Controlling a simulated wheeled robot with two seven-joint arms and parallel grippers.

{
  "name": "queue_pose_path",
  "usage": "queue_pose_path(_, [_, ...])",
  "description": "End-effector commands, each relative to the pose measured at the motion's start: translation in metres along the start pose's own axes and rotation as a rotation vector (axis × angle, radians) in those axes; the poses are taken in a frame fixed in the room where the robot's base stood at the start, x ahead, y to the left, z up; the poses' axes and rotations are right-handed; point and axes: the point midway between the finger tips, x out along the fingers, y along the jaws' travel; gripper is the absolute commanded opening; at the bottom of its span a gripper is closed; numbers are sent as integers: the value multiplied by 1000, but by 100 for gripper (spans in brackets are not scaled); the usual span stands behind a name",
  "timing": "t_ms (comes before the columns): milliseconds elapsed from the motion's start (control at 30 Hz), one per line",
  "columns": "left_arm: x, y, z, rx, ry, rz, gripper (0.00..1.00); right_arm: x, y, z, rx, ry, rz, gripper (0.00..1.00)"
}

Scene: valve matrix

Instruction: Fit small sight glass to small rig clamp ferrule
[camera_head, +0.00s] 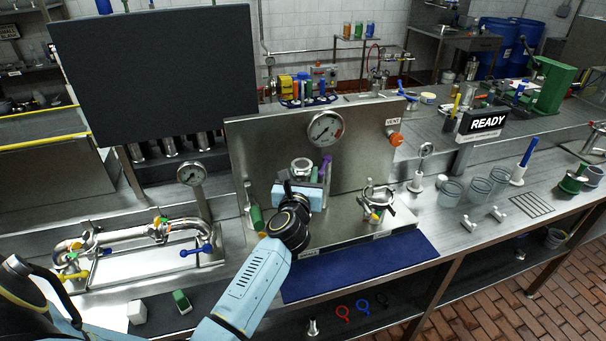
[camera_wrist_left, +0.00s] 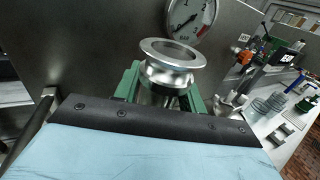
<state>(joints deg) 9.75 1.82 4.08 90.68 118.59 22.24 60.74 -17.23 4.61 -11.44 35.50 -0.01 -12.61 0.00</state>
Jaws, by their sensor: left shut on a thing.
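My left gripper (camera_head: 303,178) is in front of the rig's steel back panel, above the rig base. Its green fingers are shut on a short steel piece with a wide round rim, seemingly the small sight glass (camera_head: 301,164). In the left wrist view the sight glass (camera_wrist_left: 172,54) stands roughly upright between the fingers (camera_wrist_left: 163,95), its rim uppermost. It looks apart from the panel. A steel clamp with a ring (camera_head: 376,192) stands on the rig base to the right, apart from the gripper. I cannot tell whether this is the small clamp ferrule; my arm hides part of the base.
A pressure gauge (camera_head: 325,129) and an orange-red vent knob (camera_head: 396,139) are on the panel. A purple-handled item (camera_head: 325,166) is close to the gripper. A pipe assembly (camera_head: 140,235) lies left; clear beakers (camera_head: 478,188) stand right. A blue mat (camera_head: 400,258) lies in front.

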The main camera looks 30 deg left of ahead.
Motion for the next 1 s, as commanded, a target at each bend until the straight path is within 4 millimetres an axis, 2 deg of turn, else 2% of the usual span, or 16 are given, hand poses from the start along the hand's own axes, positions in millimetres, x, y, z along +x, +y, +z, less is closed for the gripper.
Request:
queue_pose_path(333, [0, 0, 2, -1, -3, 0, 9, 0, -1, -1, 0, 1, -2, 52])
queue_pose_path(367, [0, 0, 2, -1, -3, 0, 43, 0, -1, -1, 0, 1, -2, 52])
queue_pose_path(533, [0, 0, 1, -1, -2, 0, 65, 0, -1, -1, 0, 2, -2, 52])
queue_pose_path(833, [-1, 0, -1, 0, 2, 0, 66, 0, -1, -1, 0, 2, -2, 52])
queue_pose_path(1000, [-18, 0, -1, -2, 2, -1, 66, -2, -1, -2, 0, 2, -2, 52])
